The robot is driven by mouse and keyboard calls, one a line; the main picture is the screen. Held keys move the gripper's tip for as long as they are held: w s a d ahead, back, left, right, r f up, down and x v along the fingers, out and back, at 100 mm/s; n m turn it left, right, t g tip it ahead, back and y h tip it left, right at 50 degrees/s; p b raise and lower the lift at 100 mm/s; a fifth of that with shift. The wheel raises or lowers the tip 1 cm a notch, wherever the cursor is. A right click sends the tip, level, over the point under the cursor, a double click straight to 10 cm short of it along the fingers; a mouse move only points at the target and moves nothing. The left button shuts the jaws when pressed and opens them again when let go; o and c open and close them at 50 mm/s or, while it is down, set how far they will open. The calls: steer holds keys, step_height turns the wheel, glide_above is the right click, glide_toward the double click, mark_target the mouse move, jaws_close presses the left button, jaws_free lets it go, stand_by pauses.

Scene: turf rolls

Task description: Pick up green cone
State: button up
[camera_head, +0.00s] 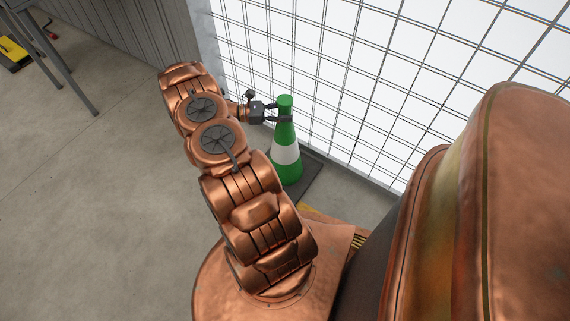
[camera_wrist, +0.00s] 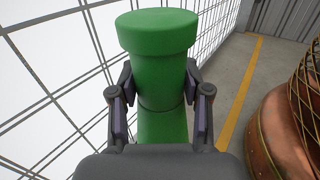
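The green cone (camera_head: 286,165) stands upright with a white band around its middle, on a dark square base beside the mesh fence. In the wrist view the cone's wide round top (camera_wrist: 157,32) and narrower neck (camera_wrist: 162,85) fill the middle. My gripper (camera_head: 279,114) is at the upper part of the cone, just below its top. In the wrist view my gripper (camera_wrist: 160,82) has one finger on each side of the neck. Its fingers are spread, with gaps beside the lower neck; contact at the tips is unclear. The lower cone is hidden there by my gripper's body.
The white-backed mesh fence (camera_head: 345,75) runs close behind the cone. A grey corrugated wall (camera_head: 125,32) is at the back left. A metal-legged table (camera_head: 75,83) and a yellow object (camera_head: 12,52) are at far left. Grey floor (camera_head: 95,200) lies clear on the left.

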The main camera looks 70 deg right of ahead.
jaws_close()
stand_by(0.5)
